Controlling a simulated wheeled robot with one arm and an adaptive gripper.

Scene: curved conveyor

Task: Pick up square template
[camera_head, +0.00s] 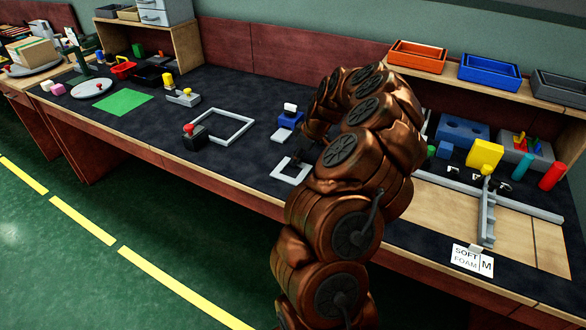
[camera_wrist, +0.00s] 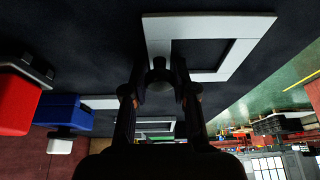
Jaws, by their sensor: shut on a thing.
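The square template is a pale square frame (camera_head: 290,170) on the dark bench mat, just left of my arm in the head view. In the wrist view it shows large as a white frame (camera_wrist: 158,35) beyond the fingertips. My gripper (camera_wrist: 160,82) has its two dark fingers on either side of a small dark rounded part at the frame's near edge, shut on it. I cannot tell whether the frame is lifted or still touching the mat. In the head view my arm hides most of the gripper.
A larger pale frame (camera_head: 228,125) with a red-knobbed black block (camera_head: 195,138) lies to the left. A blue block (camera_head: 290,119) with a white top stands close behind. To the right is a wooden board with a grey rail (camera_head: 487,215) and a yellow block (camera_head: 484,155).

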